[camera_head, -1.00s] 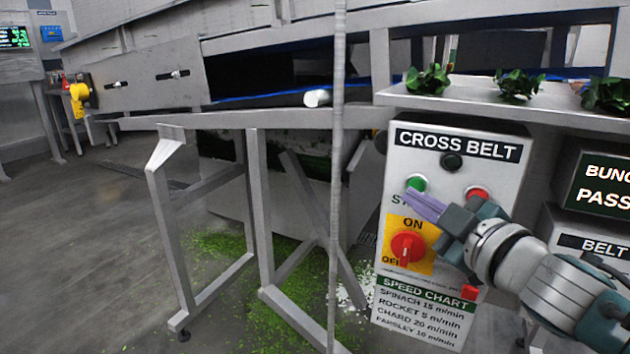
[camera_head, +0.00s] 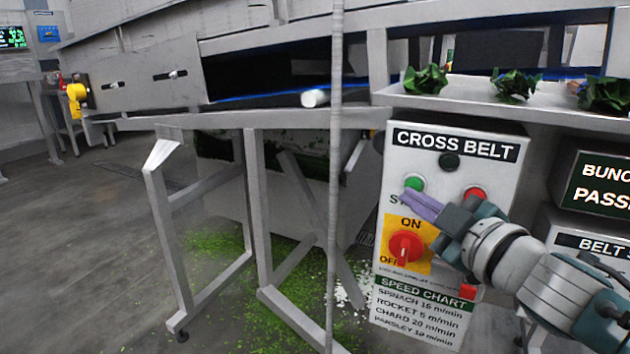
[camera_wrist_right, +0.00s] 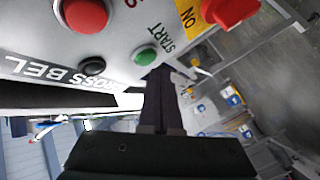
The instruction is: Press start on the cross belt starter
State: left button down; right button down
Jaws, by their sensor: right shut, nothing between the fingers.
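The cross belt starter (camera_head: 478,175) is a grey box with a "CROSS BELT" label. Its green start button (camera_head: 414,183) is at the upper left, beside a red button (camera_head: 475,193), with a black knob (camera_head: 449,161) above. A red rotary switch (camera_head: 405,246) on a yellow plate sits below. My right gripper (camera_head: 409,198) is shut and empty, its purple fingertips just below the green button. In the right wrist view the green button (camera_wrist_right: 145,56) shows beside the dark fingers (camera_wrist_right: 157,88); I cannot tell whether they touch. My left gripper is not in view.
A shelf (camera_head: 465,99) with several bunches of greens (camera_head: 515,85) runs above the starter. A thin upright post (camera_head: 336,180) stands to its left. A "BUNCH PASS" sign box (camera_head: 600,182) is at the right. Metal stand legs (camera_head: 176,230) rise from the littered floor at left.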

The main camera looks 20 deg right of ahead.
jog(key=shift+w+d, duration=0.1)
jog(key=shift+d, duration=0.05)
jog(key=shift+w+d, duration=0.2)
dwell(0.3)
jog(key=shift+w+d, duration=0.3)
jog(key=shift+d, duration=0.05)
dwell(0.8)
jog(key=shift+s+a, duration=0.6)
jog(key=shift+a, duration=0.05)
dwell(0.3)
jog(key=s+a+p, duration=0.1)
jog(key=s+a, duration=0.2)
jog(key=shift+s+a, duration=0.1)
jog(key=shift+a, duration=0.3)
